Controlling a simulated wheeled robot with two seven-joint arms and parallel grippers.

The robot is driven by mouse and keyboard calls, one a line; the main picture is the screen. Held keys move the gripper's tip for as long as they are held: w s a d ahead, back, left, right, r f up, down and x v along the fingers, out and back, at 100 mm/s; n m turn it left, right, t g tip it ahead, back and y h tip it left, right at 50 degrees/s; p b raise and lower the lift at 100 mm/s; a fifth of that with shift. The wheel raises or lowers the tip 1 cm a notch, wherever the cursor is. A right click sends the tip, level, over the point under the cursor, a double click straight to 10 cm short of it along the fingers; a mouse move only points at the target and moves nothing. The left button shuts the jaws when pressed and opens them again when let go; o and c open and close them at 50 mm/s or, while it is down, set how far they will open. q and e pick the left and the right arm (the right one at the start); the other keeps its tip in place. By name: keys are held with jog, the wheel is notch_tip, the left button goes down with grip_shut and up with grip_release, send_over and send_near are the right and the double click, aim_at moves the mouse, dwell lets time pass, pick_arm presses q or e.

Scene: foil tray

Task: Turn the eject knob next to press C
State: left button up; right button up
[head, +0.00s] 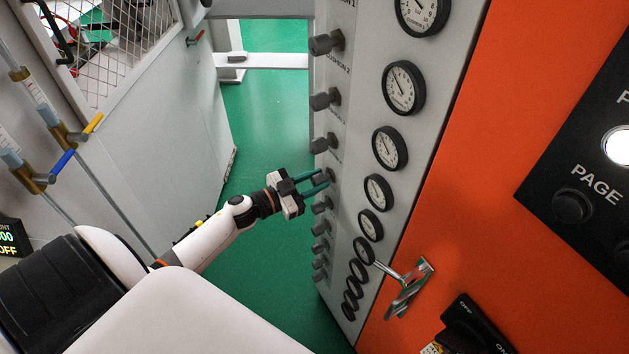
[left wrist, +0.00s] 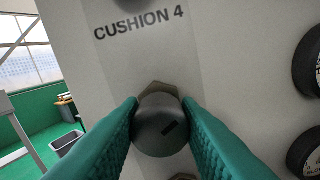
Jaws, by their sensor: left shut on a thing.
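My left gripper (head: 318,183) reaches the column of grey knobs on the grey panel (head: 360,75) in the head view. Its green fingers are shut on a dark round knob (left wrist: 160,125), one on each side. The knob has a dark slot-like mark on its face and a brass-coloured hex collar behind it. The label "CUSHION 4" (left wrist: 140,22) is printed above this knob in the left wrist view. I see no label reading eject or press C. My right gripper is not in view.
Several round gauges (head: 404,88) run beside the knobs. A metal lever (head: 405,285) and a black OFF/ON switch (head: 470,325) sit on the orange panel (head: 470,200). A mesh-fronted cabinet (head: 170,110) stands left. Green floor (head: 265,130) is open between.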

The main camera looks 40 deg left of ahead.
pick_arm(q)
jog(key=m+b, duration=0.1)
jog(key=m, duration=0.2)
jog(key=shift+m, duration=0.4)
jog(key=m+b, duration=0.1)
jog(key=m, duration=0.2)
jog(key=shift+f+m, duration=0.1)
jog(key=shift+m, duration=0.2)
jog(key=m+b, duration=0.2)
jog(key=m, duration=0.3)
jog(key=shift+m+b, duration=0.65)
jog(key=shift+m, duration=0.85)
jog(key=o, duration=1)
